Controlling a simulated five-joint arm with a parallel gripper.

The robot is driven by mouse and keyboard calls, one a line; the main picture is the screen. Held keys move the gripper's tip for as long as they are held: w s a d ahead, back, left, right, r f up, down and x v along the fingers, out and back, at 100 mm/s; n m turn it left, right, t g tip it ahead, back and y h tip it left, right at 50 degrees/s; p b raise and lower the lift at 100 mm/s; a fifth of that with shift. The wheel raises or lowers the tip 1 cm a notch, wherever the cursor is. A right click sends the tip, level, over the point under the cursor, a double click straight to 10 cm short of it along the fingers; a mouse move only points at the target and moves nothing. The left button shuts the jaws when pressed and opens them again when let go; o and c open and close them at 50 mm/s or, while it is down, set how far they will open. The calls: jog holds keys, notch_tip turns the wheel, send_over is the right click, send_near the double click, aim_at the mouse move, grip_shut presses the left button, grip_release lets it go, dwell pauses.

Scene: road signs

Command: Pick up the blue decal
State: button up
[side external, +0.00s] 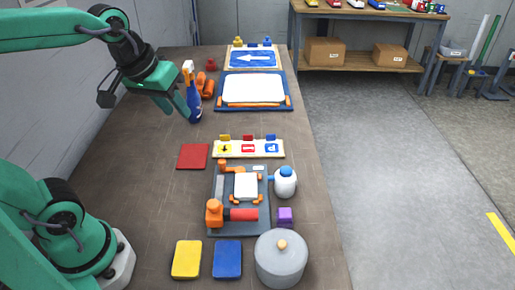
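A white board (221,154) at mid-table carries three small squares side by side: yellow, red and blue. The blue decal (271,148), with a white P-like mark, is the rightmost of them and lies flat. My gripper (180,113) hangs over the far left of the table, beside a blue spray bottle (194,100) and well away from the decal. No decal shows in it. How far its fingers are apart cannot be made out.
A red plate (193,157) lies left of the board. A press-like tool (219,225), white-and-blue bottle (285,183), purple block (285,215), grey pot (281,263), yellow plate (187,260) and blue plate (227,259) stand nearer. A blue-framed white panel (253,90) lies farther back.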

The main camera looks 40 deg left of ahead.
jog(key=w+n+g, duration=0.1)
jog(key=w+n, duration=0.5)
jog(key=w, duration=0.3)
jog(key=n+g, duration=0.4)
jog(key=n, duration=1.3)
send_over(272, 143)
jog(key=a, duration=0.2)
notch_tip(272, 143, down, 17)
jog(key=shift+s+f, duration=0.1)
jog(key=shift+s, duration=0.05)
jog(key=shift+w+a+f, duration=0.1)
jog(key=shift+w+f, duration=0.1)
jog(key=shift+f, duration=1.4)
jog(key=shift+f, duration=0.1)
jog(key=shift+s+a+f, duration=0.1)
jog(key=shift+f, duration=2.4)
